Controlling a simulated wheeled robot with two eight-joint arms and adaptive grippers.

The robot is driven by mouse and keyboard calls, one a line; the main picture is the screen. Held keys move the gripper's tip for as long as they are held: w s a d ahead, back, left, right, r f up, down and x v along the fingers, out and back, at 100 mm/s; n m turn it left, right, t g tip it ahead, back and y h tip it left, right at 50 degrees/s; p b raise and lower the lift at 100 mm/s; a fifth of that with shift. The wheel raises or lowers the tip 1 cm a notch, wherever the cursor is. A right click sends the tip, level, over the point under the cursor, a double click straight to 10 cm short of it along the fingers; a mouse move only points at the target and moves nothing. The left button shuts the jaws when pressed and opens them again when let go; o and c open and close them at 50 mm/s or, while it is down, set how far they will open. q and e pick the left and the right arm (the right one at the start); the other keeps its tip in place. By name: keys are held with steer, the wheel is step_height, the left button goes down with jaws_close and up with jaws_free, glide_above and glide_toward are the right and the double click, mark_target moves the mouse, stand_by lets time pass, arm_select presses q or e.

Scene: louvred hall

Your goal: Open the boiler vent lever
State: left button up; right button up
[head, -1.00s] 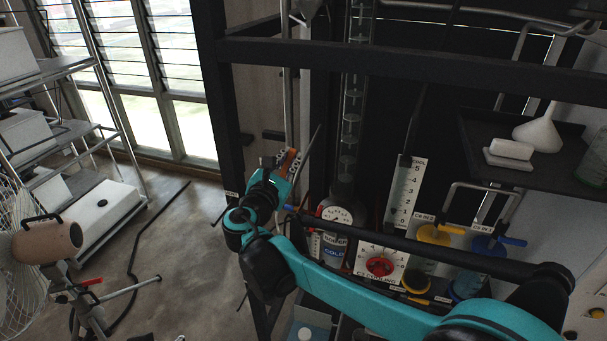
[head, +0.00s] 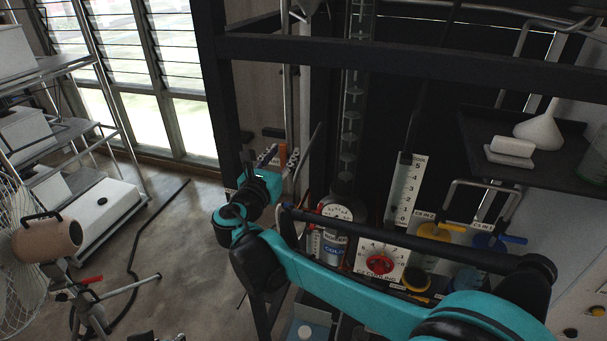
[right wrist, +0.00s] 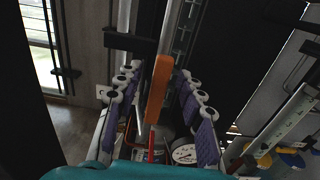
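The lever (right wrist: 158,88) has an orange handle, which stands nearly upright in the right wrist view. It also shows small in the head view (head: 282,152), close to the dark frame post. My right gripper (right wrist: 160,82) is open, with its purple-padded fingers well apart on either side of the orange handle. A gap shows on both sides, and I see no contact. In the head view my right gripper (head: 279,156) points away from me beside the post. The lever's lower end is partly hidden by the gripper. My left gripper is not in view.
A dark rail (head: 400,57) crosses above my right arm. A round gauge (head: 338,213), a red knob panel (head: 380,264) and yellow (head: 434,234) and blue (head: 488,243) valves stand to the right.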

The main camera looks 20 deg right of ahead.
steer(key=v, duration=0.6)
steer(key=shift+s+a, duration=0.2)
steer(key=shift+s, duration=0.05)
steer(key=v, duration=1.2)
